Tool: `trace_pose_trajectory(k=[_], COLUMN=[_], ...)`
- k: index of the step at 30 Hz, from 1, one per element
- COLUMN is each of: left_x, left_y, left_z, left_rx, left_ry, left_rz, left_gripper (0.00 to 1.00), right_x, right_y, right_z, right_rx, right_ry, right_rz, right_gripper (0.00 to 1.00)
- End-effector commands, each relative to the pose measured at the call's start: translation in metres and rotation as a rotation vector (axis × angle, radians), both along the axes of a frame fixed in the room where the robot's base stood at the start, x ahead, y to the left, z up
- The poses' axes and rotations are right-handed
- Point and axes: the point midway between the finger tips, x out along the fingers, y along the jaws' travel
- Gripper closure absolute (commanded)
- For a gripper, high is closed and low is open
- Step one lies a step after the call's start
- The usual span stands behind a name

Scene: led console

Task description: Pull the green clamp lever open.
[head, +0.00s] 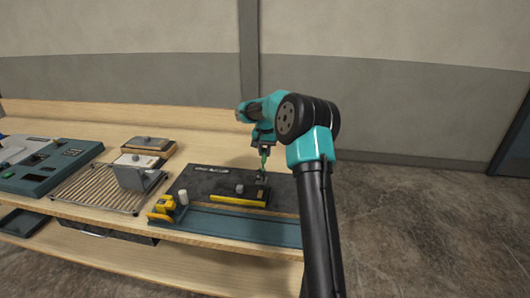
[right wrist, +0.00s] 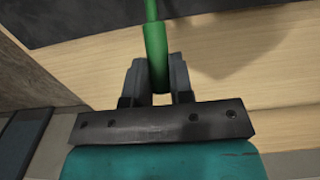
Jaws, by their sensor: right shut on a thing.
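The green clamp lever (right wrist: 156,48) runs down between the two dark fingers of my right gripper (right wrist: 158,78) in the right wrist view. The fingers are shut on its thicker green grip. In the head view a short piece of the green lever (head: 264,160) shows below my right gripper (head: 262,148), standing roughly upright over the clamp (head: 261,177) on the dark board (head: 215,180). My right arm reaches in from the right. My left gripper is not in view.
A yellow bar (head: 238,200) lies on the board, and a yellow tool (head: 163,207) stands at its left. A slatted rack (head: 90,188) and a blue-grey console (head: 50,165) lie further left on the wooden bench (head: 200,118).

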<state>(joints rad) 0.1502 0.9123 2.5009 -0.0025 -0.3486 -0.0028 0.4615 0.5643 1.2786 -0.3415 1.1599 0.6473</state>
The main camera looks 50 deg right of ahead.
Motion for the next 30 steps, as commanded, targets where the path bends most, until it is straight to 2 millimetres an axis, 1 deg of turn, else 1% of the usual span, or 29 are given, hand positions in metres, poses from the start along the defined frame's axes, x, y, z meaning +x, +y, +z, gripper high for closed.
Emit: trace_pose_trajectory(k=[5, 14, 25, 30], left_x=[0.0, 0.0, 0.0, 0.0], left_y=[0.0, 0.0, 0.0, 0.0], left_z=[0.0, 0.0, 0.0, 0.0], left_rx=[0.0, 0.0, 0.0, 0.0], left_ry=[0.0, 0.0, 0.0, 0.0], left_rz=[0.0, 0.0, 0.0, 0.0], left_gripper=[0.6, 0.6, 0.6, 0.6], right_x=[0.0, -0.005, -0.006, -0.008], right_y=[0.001, 0.008, 0.009, 0.012], right_z=[0.001, 0.01, 0.011, 0.015], right_rx=[0.0, 0.0, 0.0, 0.001], right_ry=[0.0, 0.0, 0.0, -0.001], right_rz=[0.0, 0.0, -0.001, -0.001], right_gripper=[0.92, 0.92, 0.92, 0.92])
